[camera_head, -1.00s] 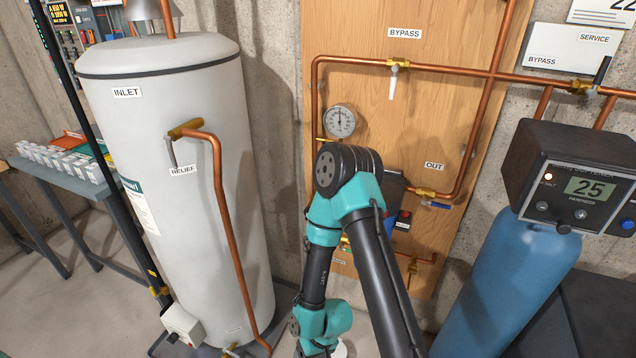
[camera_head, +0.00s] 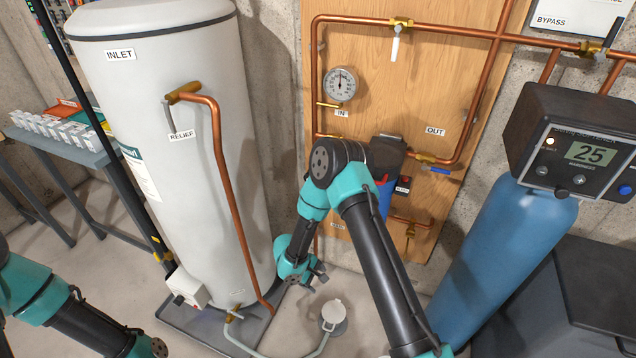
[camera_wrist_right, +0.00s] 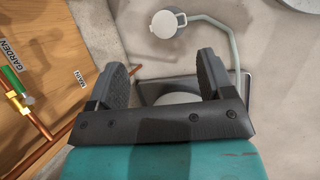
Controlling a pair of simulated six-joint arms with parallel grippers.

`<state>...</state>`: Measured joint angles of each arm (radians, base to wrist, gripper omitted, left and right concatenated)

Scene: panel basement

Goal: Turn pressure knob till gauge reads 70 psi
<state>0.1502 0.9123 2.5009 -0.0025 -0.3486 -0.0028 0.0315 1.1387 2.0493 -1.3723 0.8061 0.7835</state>
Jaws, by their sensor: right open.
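The round white pressure gauge (camera_head: 339,84) is on the wooden panel's piping, above the IN label. Its needle points roughly upward; the numbers are too small to read. I cannot make out a pressure knob for certain; my right arm covers part of the dark unit (camera_head: 388,152) below the gauge. My right gripper (camera_head: 317,274) is low, near the water tank's base and well below the gauge. In the right wrist view the same gripper (camera_wrist_right: 161,80) has its fingers wide apart with nothing between them. Part of my left arm shows at lower left, its gripper out of frame.
The white tank (camera_head: 165,120) with a copper relief pipe stands left. A blue cylinder (camera_head: 505,240) with a display reading 25 stands right. A capped floor fitting (camera_head: 334,312) with a grey hose is below my right gripper. Copper pipes cross the wooden panel (camera_head: 360,40).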

